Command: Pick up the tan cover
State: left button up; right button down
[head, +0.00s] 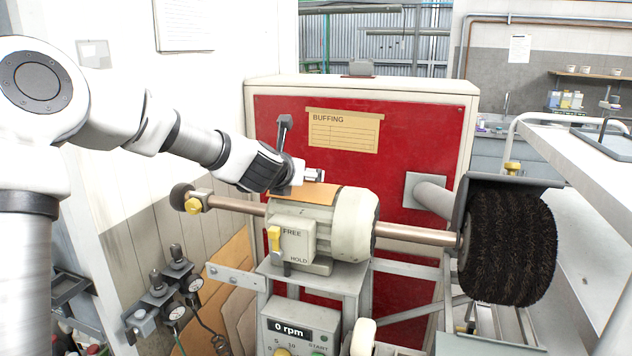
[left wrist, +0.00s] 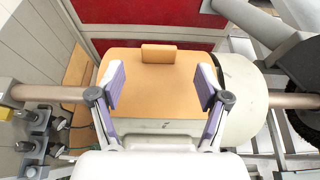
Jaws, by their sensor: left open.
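The tan cover (head: 318,194) is a flat plate lying on top of the cream motor housing (head: 350,222). In the left wrist view the cover (left wrist: 150,108) has a small raised tan block (left wrist: 158,54) at its far edge. My left gripper (head: 303,178) is over the motor top, partly hiding the cover in the head view. In the left wrist view the left gripper (left wrist: 160,87) is open, with its two fingers apart over the cover's left and right sides and nothing between them. Whether the fingertips touch the cover I cannot tell. My right gripper is not in view.
A shaft (head: 410,233) runs from the motor to a large dark bristle brush (head: 508,248) at the right. A red panel (head: 420,125) with a tan "BUFFING" sign (head: 343,131) stands behind. A control box (head: 290,335) reading 0 rpm is below.

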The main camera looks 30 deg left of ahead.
aim_at(308, 183)
pick_arm(q)
jog(key=shift+w, duration=0.3)
jog(key=shift+w+a+f+p, duration=0.1)
jog(key=shift+w+a+p, duration=0.05)
jog(key=shift+w+p, duration=0.25)
jog(key=x, duration=0.5)
jog(key=shift+a+f+p, duration=0.15)
jog(key=shift+f+p, duration=0.15)
jog(key=shift+p, duration=0.1)
jog(key=shift+s+r, duration=0.15)
jog(key=shift+s, duration=0.1)
jog(key=shift+s+r, duration=0.15)
jog(key=shift+s, duration=0.1)
jog(key=c, duration=0.5)
grip_shut()
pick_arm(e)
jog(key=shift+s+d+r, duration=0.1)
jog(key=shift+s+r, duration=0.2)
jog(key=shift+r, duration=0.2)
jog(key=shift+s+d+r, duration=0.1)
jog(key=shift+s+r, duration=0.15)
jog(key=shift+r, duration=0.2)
